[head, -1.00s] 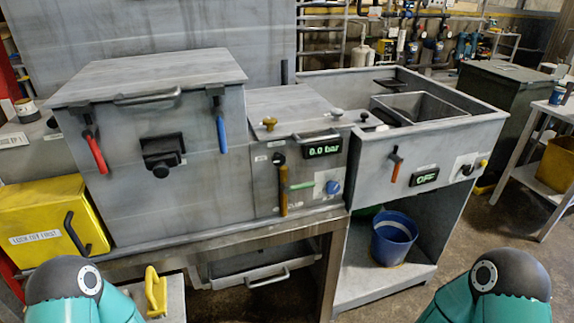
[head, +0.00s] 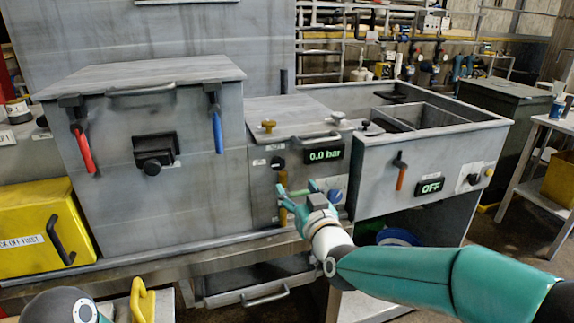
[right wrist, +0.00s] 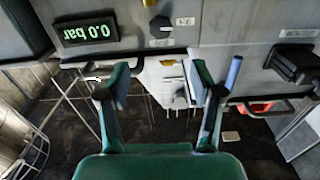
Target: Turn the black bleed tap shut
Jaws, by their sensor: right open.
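A small grey front panel (head: 262,205) carries a lit 0.0 bar display (head: 324,154). A round black knob (head: 279,160), which looks like the black tap, sits left of the display; in the upside-down right wrist view the knob (right wrist: 160,27) is right of the display (right wrist: 88,32), with a label beside it. My right gripper (head: 298,190) is open and empty, just below the display and to the right of and below the knob, apart from it. Its spread fingers (right wrist: 160,82) also show in the right wrist view. My left gripper is out of view.
The big box at left has red (head: 82,150) and blue (head: 217,132) levers.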

